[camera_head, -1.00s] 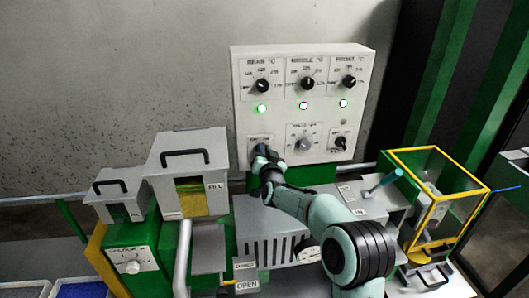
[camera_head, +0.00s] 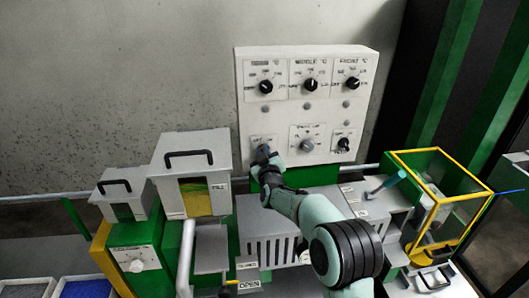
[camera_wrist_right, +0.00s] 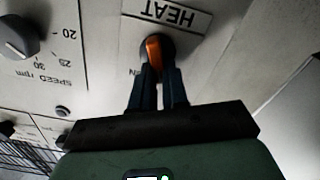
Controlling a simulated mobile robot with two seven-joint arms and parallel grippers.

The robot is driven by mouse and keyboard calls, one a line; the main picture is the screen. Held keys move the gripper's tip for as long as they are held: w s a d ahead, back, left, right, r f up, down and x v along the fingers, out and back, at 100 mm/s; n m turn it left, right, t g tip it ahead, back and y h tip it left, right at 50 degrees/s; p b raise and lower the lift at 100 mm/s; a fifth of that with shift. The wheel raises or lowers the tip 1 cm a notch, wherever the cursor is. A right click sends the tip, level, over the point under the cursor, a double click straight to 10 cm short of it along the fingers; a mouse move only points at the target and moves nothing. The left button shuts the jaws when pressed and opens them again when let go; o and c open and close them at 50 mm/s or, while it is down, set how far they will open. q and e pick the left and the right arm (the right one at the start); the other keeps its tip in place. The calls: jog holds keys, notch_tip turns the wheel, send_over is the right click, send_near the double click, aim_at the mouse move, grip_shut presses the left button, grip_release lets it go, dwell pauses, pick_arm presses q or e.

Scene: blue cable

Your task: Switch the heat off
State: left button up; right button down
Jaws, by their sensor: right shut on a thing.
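The heat switch (camera_wrist_right: 154,52) is an orange-tipped knob on the white control panel, beside a HEAT label (camera_wrist_right: 168,14) that shows upside down in the right wrist view. My right gripper (camera_wrist_right: 157,82) is shut on this switch, with its dark fingers on either side of it. In the head view my right gripper (camera_head: 266,162) reaches the lower left of the control panel (camera_head: 365,120) and hides most of the switch. The three indicator lamps (camera_head: 307,106) under the upper dials look grey and unlit. My left gripper is not in view.
Three black dials (camera_head: 311,84) sit along the panel's top. A grey speed knob (camera_head: 306,145) and a small black knob (camera_head: 343,144) are right of my gripper. A lidded grey hopper (camera_head: 190,165) stands left, and a yellow-framed guard (camera_head: 440,195) right.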

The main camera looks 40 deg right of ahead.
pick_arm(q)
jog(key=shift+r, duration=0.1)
pick_arm(e)
jog(key=shift+n, duration=0.6)
jog(key=c, duration=1.1)
grip_release()
jog(key=shift+c, duration=0.2)
jog(key=shift+a, duration=0.1)
